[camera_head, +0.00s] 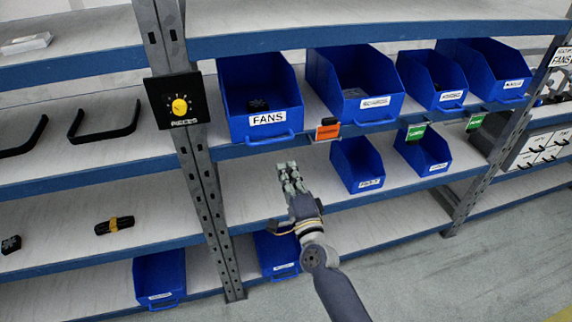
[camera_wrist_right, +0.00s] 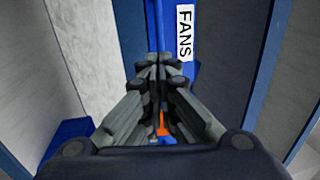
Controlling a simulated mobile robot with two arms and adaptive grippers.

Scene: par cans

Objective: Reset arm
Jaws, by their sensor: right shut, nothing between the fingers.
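My right gripper (camera_head: 289,172) is shut and empty. In the head view it hangs in front of the middle shelf, below the blue FANS bin (camera_head: 265,100). My right arm comes up from the bottom of the picture. In the right wrist view the gripper's fingers (camera_wrist_right: 160,70) point up the picture and meet at the tips. The white FANS label (camera_wrist_right: 185,34) shows just right of the fingertips there. My left gripper and arm are not in the head view.
Several blue bins stand on the upper shelf, including one (camera_head: 355,95) right of FANS. A small bin (camera_head: 358,165) stands on the middle shelf. A grey post (camera_head: 200,150) with a yellow dial (camera_head: 180,105) stands left of my gripper. Grey floor (camera_head: 440,275) lies open at lower right.

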